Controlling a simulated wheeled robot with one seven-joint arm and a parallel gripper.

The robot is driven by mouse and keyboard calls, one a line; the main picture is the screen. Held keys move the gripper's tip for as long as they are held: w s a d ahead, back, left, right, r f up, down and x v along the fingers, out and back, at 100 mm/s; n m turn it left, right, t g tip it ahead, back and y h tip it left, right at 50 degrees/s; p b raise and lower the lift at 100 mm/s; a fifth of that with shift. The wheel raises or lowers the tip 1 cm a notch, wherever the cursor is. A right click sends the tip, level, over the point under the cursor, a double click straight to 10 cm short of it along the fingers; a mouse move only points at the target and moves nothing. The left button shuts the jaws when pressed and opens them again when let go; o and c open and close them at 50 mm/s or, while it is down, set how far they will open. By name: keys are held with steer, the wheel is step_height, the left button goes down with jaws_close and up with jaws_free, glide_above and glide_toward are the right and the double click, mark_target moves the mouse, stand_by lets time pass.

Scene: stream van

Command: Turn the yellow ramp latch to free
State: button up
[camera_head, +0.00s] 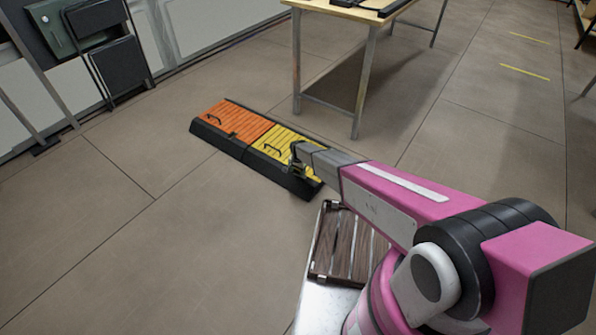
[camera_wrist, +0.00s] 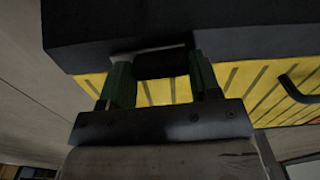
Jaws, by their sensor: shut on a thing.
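The yellow ramp section (camera_head: 290,142) lies on the floor, joined to an orange section on its left, with black edging. My gripper (camera_head: 297,166) reaches down to the right end of the yellow section, and the arm hides part of that end. In the wrist view, the ribbed yellow panel (camera_wrist: 245,85) lies beyond the fingers. My gripper (camera_wrist: 161,73) has its two green fingers on either side of a short dark piece, which looks like the yellow ramp latch (camera_wrist: 161,62). It is shut on this piece. The latch's turn angle cannot be told.
The orange ramp section (camera_head: 228,118) lies left of the yellow one. A metal-legged table (camera_head: 352,12) stands behind the ramp. A slatted wooden crate (camera_head: 347,247) is near my base. Folded black chairs (camera_head: 108,55) lean at the left wall. The left floor is clear.

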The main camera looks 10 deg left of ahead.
mark_target(298, 171)
steer(key=shift+m, duration=0.6)
steer(key=o, duration=0.9)
steer(key=shift+r, duration=0.1)
step_height(298, 171, up, 11)
steer(key=shift+f, duration=0.15)
steer(key=s+d+r+n, duration=0.1)
steer(key=s+d+r, duration=0.3)
steer(key=d+r, duration=0.55)
steer(key=s+d+r+n, duration=0.1)
steer(key=s+d+r, duration=0.5)
steer(key=d, duration=0.6)
steer(key=s+d+r+n, duration=0.1)
steer(key=s+d+r, duration=0.2)
steer(key=d+r, duration=0.75)
steer(key=shift+n, duration=0.9)
steer(key=s+d+r, duration=0.3)
steer(key=d, duration=0.1)
steer(key=s+d+r, duration=0.2)
steer(key=s+d, duration=0.2)
steer(key=s+d+r, duration=0.3)
steer(key=s, duration=0.1)
steer(key=shift+d+r, duration=0.3)
steer(key=shift+d, duration=0.1)
